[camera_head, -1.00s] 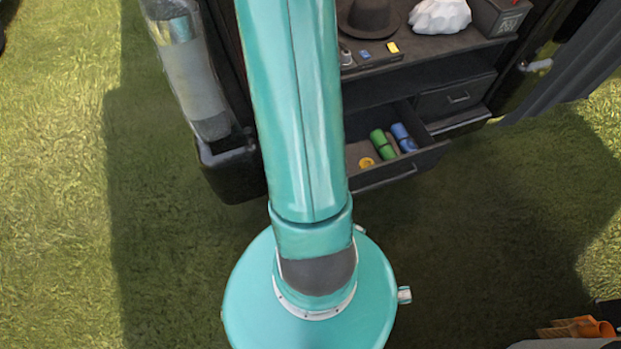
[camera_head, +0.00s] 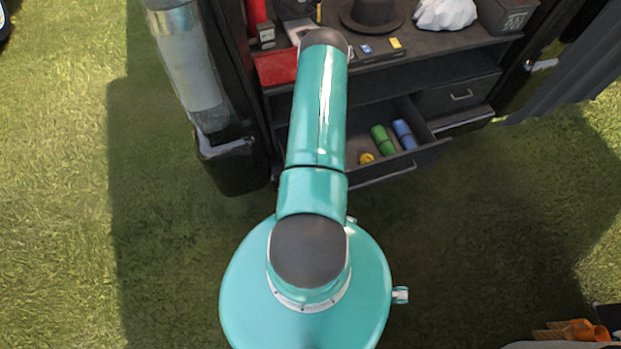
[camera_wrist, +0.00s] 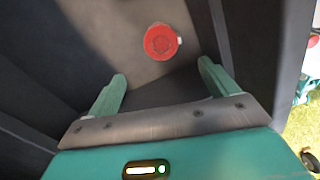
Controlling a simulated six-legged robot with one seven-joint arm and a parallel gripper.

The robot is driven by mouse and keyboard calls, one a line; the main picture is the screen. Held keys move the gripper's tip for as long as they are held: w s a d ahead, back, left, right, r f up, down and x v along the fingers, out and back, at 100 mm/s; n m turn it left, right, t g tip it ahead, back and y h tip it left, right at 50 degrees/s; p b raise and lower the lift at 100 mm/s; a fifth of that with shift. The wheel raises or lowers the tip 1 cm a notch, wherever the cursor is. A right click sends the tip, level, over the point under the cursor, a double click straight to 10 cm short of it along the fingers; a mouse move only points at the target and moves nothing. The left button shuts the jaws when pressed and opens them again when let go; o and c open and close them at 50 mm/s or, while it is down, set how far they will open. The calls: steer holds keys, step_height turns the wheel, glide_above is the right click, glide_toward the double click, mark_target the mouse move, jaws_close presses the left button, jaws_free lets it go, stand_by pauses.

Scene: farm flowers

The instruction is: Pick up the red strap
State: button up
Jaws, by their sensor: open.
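The red strap (camera_wrist: 160,41) shows in the wrist view as a small round roll lying on the floor of a dark drawer or compartment. My gripper (camera_wrist: 162,72) is open, with its two green fingers apart and nothing between them. The strap lies beyond the fingertips, between their lines and slightly nearer the right one. In the head view I cannot make out the strap or the gripper; my arm covers part of the cabinet and the open drawer (camera_head: 385,179).
Dark walls (camera_wrist: 245,45) stand close on both sides of my gripper. In the head view, the drawer holds a green roll (camera_head: 383,140), a blue roll (camera_head: 404,135) and a yellow roll (camera_head: 366,158). The shelf above carries a dark hat (camera_head: 372,14) and a red box (camera_head: 276,67).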

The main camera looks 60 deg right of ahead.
step_height(320, 180, down, 13)
steer(key=shift+s, duration=0.15)
steer(key=c, duration=1.2)
steer(key=shift+r, duration=0.1)
